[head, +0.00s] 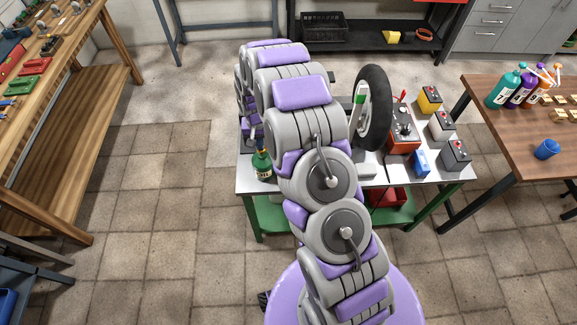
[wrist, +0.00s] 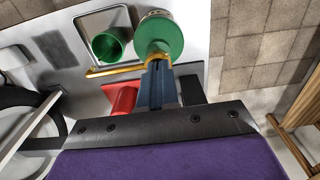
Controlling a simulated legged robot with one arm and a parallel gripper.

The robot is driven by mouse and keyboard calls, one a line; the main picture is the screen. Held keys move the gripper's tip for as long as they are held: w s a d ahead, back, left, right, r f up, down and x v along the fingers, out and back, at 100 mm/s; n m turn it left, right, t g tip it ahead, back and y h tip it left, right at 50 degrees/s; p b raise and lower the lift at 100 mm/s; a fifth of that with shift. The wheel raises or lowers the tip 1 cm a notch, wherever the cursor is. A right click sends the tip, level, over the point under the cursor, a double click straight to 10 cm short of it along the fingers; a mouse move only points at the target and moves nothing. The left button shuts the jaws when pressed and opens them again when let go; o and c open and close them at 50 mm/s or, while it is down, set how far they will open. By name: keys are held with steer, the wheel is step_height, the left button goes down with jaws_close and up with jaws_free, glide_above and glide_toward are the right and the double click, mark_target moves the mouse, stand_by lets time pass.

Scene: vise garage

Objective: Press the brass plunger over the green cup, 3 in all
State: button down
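In the wrist view a green cup (wrist: 115,42) stands in a shallow metal tray (wrist: 88,20). Beside it is a green bottle (wrist: 160,38); a brass spout (wrist: 115,71) reaches from its top toward the cup's side. The brass plunger (wrist: 153,58) is at the bottle's top, partly hidden by my fingertips. My gripper (wrist: 156,66) has its fingers together, with tips at or very near the brass; contact is unclear. In the head view the green bottle (head: 262,166) stands at the table's front left; my arm hides the cup.
The metal-topped table (head: 251,184) also holds a black wheel (head: 374,108), a red device (head: 404,138) and several batteries (head: 456,155). A red object (wrist: 122,98) lies close to my fingers. A wooden table with bottles (head: 505,88) stands right. Floor at left is clear.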

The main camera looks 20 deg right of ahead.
steer(key=shift+f, duration=0.35)
steer(key=shift+d+r, duration=0.1)
steer(key=shift+r, duration=0.05)
steer(key=shift+r+p, duration=0.35)
steer(key=shift+r, duration=0.9)
steer(key=shift+f, duration=0.15)
steer(key=shift+f, duration=1.25)
steer(key=shift+r, duration=1.35)
steer(key=shift+f, duration=0.2)
